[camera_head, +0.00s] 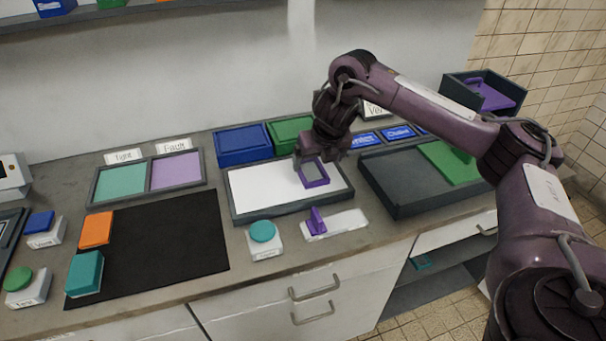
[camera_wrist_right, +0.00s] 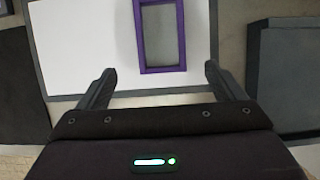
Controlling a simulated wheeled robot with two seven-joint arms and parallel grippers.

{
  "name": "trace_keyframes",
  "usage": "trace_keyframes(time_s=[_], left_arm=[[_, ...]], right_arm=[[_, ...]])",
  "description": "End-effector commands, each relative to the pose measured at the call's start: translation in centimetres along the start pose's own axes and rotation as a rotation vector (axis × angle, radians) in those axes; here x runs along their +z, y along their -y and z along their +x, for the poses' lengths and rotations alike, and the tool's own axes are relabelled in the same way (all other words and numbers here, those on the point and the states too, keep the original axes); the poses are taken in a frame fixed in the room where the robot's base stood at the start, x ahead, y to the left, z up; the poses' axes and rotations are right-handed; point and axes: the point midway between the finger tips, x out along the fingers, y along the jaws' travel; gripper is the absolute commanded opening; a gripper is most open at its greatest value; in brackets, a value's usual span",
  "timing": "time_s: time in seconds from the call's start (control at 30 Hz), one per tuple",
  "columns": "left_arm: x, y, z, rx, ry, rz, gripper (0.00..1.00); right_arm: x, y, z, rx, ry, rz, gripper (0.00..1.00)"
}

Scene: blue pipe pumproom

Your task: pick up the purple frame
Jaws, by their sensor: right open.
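The purple frame (camera_head: 314,173) is a small open rectangle with a hollow middle. It lies on the white surface of a grey-rimmed tray (camera_head: 240,217) on the counter, towards the tray's right side. My right gripper (camera_head: 323,158) is above the tray, close to the frame in the head view. In the right wrist view the frame (camera_wrist_right: 161,36) shows ahead of the open, empty fingers (camera_wrist_right: 157,80), roughly centred between them. The fingers look apart from the frame. My left gripper is not in view.
A white block with a purple piece (camera_head: 317,222) and a white block with a teal disc (camera_head: 263,233) stand before the tray. Blue (camera_head: 242,145) and green (camera_head: 290,135) bins stand behind it. A dark tray with a green panel (camera_head: 448,162) lies right; a black mat (camera_head: 160,245) lies left.

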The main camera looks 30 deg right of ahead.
Motion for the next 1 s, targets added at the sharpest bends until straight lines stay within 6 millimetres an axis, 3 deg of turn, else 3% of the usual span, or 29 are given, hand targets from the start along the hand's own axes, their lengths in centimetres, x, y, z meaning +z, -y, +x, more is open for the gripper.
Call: trace_keyframes(time_s=[0.2, 0.37, 0.6, 0.87, 1.0], left_arm=[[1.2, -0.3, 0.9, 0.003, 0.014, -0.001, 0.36], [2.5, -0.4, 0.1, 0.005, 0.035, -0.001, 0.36], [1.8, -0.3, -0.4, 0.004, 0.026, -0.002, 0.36], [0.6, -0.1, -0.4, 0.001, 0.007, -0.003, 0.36], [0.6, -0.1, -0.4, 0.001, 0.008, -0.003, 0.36]], right_arm=[[-0.1, 0.4, 2.2, -0.005, -0.009, -0.003, 0.89], [0.4, 0.3, 3.7, -0.007, -0.008, -0.002, 0.89], [0.7, 0.2, 7.1, -0.005, -0.006, -0.002, 0.89], [0.7, 0.2, 7.6, -0.005, -0.004, -0.002, 0.89], [0.7, 0.2, 7.6, -0.005, -0.004, -0.002, 0.75]])
